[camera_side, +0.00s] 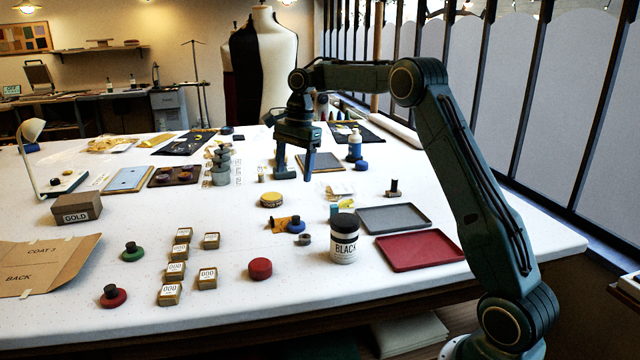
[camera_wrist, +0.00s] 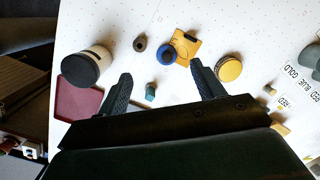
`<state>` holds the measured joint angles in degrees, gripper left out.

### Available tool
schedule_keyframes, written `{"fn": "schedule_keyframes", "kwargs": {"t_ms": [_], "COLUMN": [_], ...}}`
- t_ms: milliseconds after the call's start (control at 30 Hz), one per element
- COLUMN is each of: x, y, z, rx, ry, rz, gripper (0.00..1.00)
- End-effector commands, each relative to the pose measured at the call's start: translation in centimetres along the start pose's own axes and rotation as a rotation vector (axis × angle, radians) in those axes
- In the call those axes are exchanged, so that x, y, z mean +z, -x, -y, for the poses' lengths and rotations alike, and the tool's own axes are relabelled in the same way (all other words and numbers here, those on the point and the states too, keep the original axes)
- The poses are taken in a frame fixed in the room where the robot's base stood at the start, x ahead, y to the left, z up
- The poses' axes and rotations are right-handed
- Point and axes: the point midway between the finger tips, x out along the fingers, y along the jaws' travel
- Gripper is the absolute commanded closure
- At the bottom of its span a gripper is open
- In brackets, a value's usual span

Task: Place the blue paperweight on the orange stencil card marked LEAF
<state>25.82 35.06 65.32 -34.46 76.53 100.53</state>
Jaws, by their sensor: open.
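The blue paperweight (camera_side: 298,227), a round disc with a dark knob, sits at the right edge of the small orange stencil card (camera_side: 276,224). In the wrist view the blue paperweight (camera_wrist: 167,56) overlaps the left side of the orange card (camera_wrist: 187,47); I cannot tell whether it rests fully on it. The LEAF marking is not readable; a dark cut-out shows on the card. My gripper (camera_side: 294,178) is open and empty, above the table and farther back than the card. In the wrist view my gripper (camera_wrist: 164,85) has its fingers apart, with the paperweight beyond them.
A BLACK jar (camera_side: 344,238), a small grey ring (camera_side: 305,239) and a yellow tin (camera_side: 271,200) stand close around the card. A red tray (camera_side: 420,252) and a grey tray (camera_side: 394,218) lie to the right. Small 000 boxes (camera_side: 176,271) stand at front left.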

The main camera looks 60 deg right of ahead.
Motion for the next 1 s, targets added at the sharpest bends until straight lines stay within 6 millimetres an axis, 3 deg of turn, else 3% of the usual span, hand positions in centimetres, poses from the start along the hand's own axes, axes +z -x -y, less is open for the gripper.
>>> {"fn": "schedule_keyframes", "kwargs": {"t_ms": [200,500,767,1000], "x": [4.9,10.5,14.2,16.4], "y": [3.7,7.0,8.4,8.3], "z": [-2.8,-8.2,-14.0,-19.8], "rx": [-0.055,-0.125,-0.179,-0.218], "ry": [0.211,0.506,0.764,1.002], "rz": [-0.011,-0.049,-0.103,-0.169], "gripper": [0.33,0.33,0.33,0.33]}}
